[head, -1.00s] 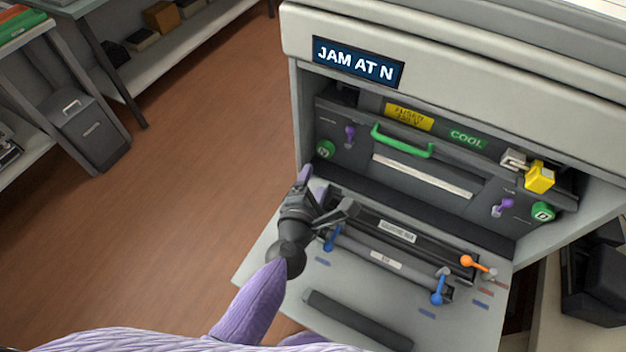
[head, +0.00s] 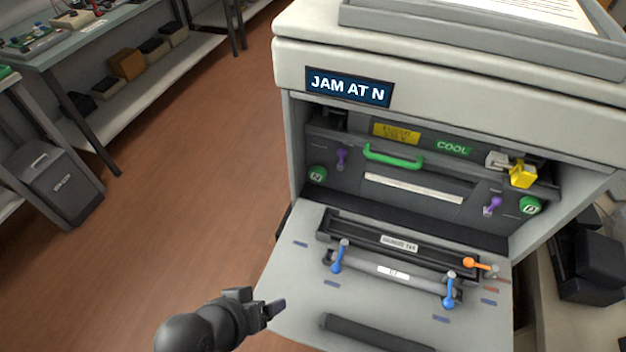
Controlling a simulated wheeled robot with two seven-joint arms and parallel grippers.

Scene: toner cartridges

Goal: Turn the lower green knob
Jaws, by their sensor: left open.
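Two round green knobs sit on the dark panel inside the machine's open front. One green knob (head: 317,174) is at the left end and the other green knob (head: 530,205) is at the right end, lower in the picture. I cannot tell which one the task calls the lower knob. A white mark shows on each. My left gripper (head: 264,305) is open and empty by the left edge of the folded-down door (head: 290,285), well apart from both knobs. My right gripper is out of view.
A green handle (head: 393,158), purple levers (head: 341,158) and a yellow latch (head: 522,174) are on the panel. The sign (head: 349,87) reads "JAM AT N".

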